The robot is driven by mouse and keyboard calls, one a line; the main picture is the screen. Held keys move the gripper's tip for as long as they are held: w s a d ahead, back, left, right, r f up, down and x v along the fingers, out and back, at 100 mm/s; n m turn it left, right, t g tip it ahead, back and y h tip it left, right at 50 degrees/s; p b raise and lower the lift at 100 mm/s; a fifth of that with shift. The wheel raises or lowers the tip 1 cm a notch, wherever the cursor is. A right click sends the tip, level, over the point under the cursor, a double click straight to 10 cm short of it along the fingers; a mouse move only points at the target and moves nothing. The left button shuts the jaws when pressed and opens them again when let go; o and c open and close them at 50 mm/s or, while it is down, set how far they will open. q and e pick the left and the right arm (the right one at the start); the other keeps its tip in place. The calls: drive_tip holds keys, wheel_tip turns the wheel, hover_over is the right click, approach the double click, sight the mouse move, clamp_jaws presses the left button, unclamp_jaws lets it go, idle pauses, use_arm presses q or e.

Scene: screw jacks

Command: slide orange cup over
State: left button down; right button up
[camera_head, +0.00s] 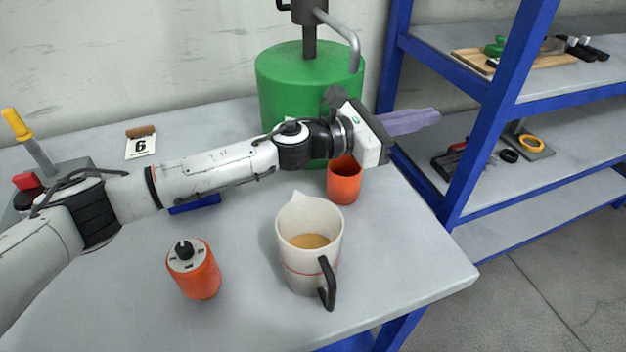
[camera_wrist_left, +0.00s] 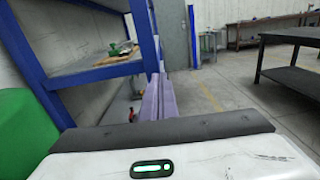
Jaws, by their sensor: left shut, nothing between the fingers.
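The orange cup (camera_head: 345,186) stands upright on the grey table, behind the white pitcher. My left gripper's white body hides a little of its rim in the head view. My left gripper (camera_head: 434,116) is shut and empty; its purple fingers point right, past the cup, toward the blue shelf. The shut fingers also show in the left wrist view (camera_wrist_left: 153,98), where the cup is not visible. My right gripper is in neither view.
A white pitcher (camera_head: 296,253) with brown contents stands in front of the cup. An orange cylinder (camera_head: 203,279) with a grey top is front left. A large green cylinder (camera_head: 290,82) stands behind my arm. The blue shelf (camera_head: 481,125) is at the right.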

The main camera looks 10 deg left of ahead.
use_arm(q)
drive_tip(key=p, duration=0.2)
hover_over(330, 182)
drive_tip(key=v, duration=0.5)
drive_tip(key=shift+n, duration=0.3)
wheel_tip(330, 182, down, 10)
drive_tip(key=shift+d, duration=0.2)
drive_tip(key=shift+f, duration=0.3)
drive_tip(key=shift+w+d+r, duration=0.15)
drive_tip(key=shift+w+d, duration=0.05)
drive_tip(key=shift+d, duration=0.25)
drive_tip(key=shift+w, duration=0.1)
